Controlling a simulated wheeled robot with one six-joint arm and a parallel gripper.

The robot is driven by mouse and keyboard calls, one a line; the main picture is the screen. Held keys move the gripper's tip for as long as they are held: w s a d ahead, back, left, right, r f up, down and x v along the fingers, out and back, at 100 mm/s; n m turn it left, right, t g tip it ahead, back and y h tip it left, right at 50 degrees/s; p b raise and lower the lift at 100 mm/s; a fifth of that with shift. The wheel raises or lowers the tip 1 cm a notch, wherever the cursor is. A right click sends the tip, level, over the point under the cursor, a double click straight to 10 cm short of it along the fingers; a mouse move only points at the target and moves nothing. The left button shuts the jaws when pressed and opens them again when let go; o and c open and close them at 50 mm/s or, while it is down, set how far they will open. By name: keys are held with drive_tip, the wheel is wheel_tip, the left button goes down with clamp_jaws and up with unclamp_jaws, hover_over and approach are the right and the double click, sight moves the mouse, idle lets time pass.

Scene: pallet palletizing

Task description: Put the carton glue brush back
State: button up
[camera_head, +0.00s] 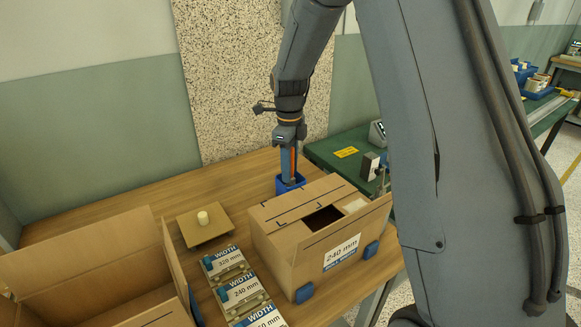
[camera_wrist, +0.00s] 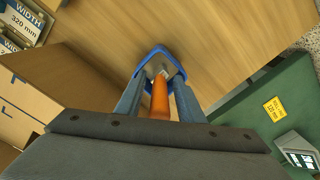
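The glue brush has an orange handle (camera_head: 293,158), which also shows in the wrist view (camera_wrist: 160,100). It stands in a small blue holder (camera_head: 288,184) on the wooden table, behind the carton; the holder's rim shows in the wrist view (camera_wrist: 152,54). The bristle end is hidden inside the holder. My gripper (camera_wrist: 160,84) points down over the holder, with one finger on each side of the handle. Whether the fingers press on the handle or stand slightly apart from it is unclear.
A carton marked 240 mm (camera_head: 283,252) stands in front of the holder. An open carton (camera_head: 82,262) is at left. Between them are width blocks (camera_head: 238,287) and a small board with a white cylinder (camera_head: 203,228). A green bench (camera_head: 330,150) adjoins at right.

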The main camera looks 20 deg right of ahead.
wheel_tip(320, 180, up, 12)
drive_tip(key=shift+r+b, duration=0.2)
drive_tip(key=shift+b, duration=1)
